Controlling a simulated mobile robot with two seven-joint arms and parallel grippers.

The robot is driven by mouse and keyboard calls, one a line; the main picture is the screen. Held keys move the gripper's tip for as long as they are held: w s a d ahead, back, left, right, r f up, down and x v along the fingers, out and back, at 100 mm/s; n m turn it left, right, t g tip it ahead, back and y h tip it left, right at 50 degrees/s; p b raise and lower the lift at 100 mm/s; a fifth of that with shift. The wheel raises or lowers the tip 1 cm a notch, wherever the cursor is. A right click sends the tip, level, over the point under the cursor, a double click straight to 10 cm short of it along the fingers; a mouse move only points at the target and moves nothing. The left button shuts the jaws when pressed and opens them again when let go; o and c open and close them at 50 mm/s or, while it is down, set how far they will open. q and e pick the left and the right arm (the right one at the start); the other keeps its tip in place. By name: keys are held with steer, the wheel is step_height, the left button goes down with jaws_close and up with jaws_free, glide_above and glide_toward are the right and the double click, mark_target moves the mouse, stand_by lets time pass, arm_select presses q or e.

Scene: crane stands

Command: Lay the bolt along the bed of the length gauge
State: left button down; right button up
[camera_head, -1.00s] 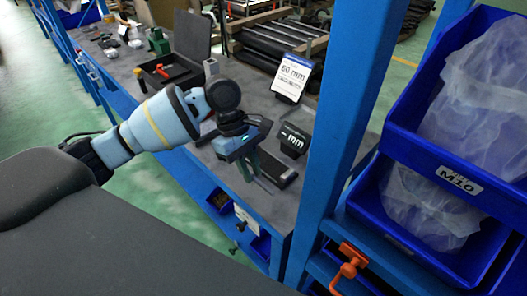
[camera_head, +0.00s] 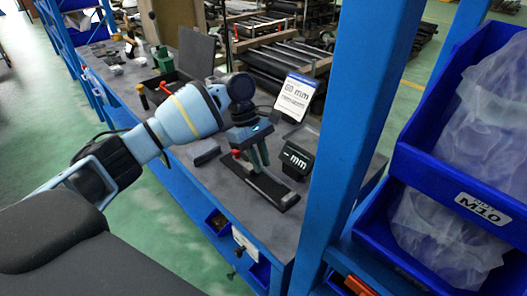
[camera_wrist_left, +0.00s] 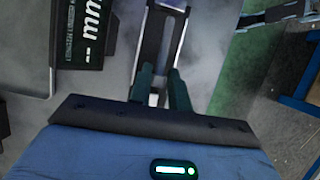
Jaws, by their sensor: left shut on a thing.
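The length gauge is a long black bed (camera_head: 279,193) on the grey workbench, with a red part (camera_head: 236,153) at its far left end. Its dark display (camera_head: 297,160) reads "– mm" and also shows in the left wrist view (camera_wrist_left: 84,35). My left gripper (camera_head: 259,158) points down over the bed, its green fingers close together. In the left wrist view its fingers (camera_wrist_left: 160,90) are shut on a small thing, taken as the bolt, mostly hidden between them. I cannot tell whether it touches the bed. My right gripper is out of view.
A "60 mm" sign (camera_head: 295,97) stands behind the display. A grey block (camera_head: 203,152) lies left of the gauge, and a black tray (camera_head: 157,90) is farther back. A blue upright post (camera_head: 357,125) and blue bins (camera_head: 445,187) stand close on the right.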

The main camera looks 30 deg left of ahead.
arm_select(q)
steer(key=f, duration=0.3)
steer(key=shift+s+f, duration=0.2)
steer(key=shift+f, duration=0.2)
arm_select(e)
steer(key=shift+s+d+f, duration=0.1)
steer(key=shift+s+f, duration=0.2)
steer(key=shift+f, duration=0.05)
arm_select(q)
steer(key=shift+f, duration=0.25)
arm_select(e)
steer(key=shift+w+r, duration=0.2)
arm_select(q)
steer(key=c, duration=1.3)
jaws_free()
